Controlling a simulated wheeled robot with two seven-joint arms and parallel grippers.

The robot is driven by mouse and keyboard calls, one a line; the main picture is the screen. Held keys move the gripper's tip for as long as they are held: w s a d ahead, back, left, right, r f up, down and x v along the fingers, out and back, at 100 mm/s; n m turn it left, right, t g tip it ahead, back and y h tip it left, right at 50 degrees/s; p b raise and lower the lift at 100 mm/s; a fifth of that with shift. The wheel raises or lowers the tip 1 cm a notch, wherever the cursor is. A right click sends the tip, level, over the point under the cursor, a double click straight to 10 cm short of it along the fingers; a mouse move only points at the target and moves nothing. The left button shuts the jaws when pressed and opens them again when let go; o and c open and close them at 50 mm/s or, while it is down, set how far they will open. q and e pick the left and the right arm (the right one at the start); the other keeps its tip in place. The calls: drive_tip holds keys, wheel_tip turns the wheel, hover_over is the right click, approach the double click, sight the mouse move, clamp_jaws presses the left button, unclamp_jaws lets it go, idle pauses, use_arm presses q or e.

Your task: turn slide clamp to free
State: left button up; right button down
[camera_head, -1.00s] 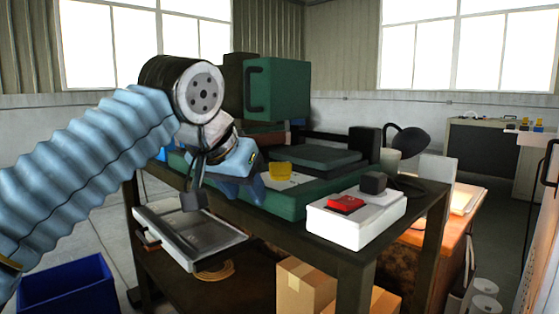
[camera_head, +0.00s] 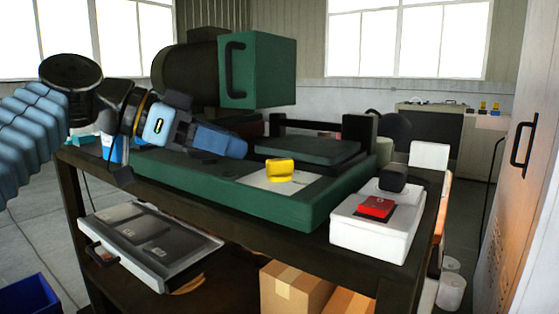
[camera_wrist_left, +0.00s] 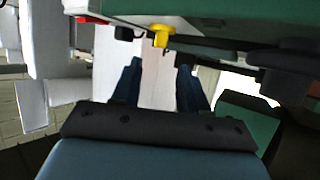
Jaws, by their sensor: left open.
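A yellow handle-like piece (camera_head: 280,170), which may be the slide clamp, sits on a pale plate (camera_head: 275,182) on the green machine bed (camera_head: 330,190). It also shows in the left wrist view (camera_wrist_left: 160,36), near the top, roughly in line with the gap between my fingers. My left gripper (camera_head: 238,146) is in front of the green machine, to the left of the yellow piece and apart from it. In the left wrist view its two dark blue fingers (camera_wrist_left: 158,68) are spread, with nothing between them. My right gripper is not in view.
A white box (camera_head: 375,235) with a red button (camera_head: 376,207) and a dark knob (camera_head: 393,178) stands at the bench's right corner. A green housing with a handle (camera_head: 258,70) rises behind. A grey drawer-like tray (camera_head: 150,240) juts out below; cardboard boxes (camera_head: 297,290) sit underneath.

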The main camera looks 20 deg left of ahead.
sight(278, 160)
use_arm(q)
drive_tip(key=x, duration=0.9)
drive_tip(key=shift+w+d+f, duration=0.1)
drive_tip(key=shift+d, duration=0.05)
drive_tip(key=shift+c, duration=0.2)
clamp_jaws()
